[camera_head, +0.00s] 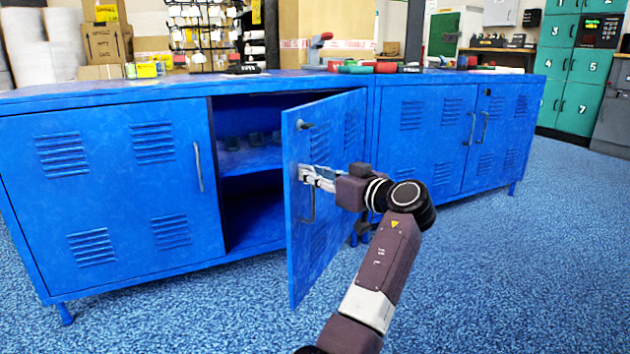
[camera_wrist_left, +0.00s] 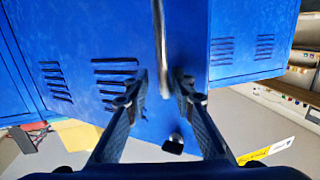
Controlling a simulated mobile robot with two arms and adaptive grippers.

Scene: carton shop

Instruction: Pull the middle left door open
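The blue door (camera_head: 335,130) of the left cabinet stands swung well out from its frame, hinged on its right side. It has a vertical metal handle (camera_head: 308,207) near its free edge, which also shows in the wrist view (camera_wrist_left: 161,35). My left gripper (camera_head: 308,174) is at the handle, in front of the door. In the wrist view its two fingers (camera_wrist_left: 158,92) are apart, with the handle's end between them, nearer the right finger. Whether they touch it I cannot tell. The gripper partly hides the handle in the head view. My right gripper is not in view.
The open compartment (camera_head: 252,215) shows a shelf with small dark items. The neighbouring left door (camera_head: 105,190) and the right cabinet's doors (camera_head: 425,135) are shut. Tools lie on the cabinet top (camera_head: 140,88). The blue carpet (camera_head: 500,270) in front is clear.

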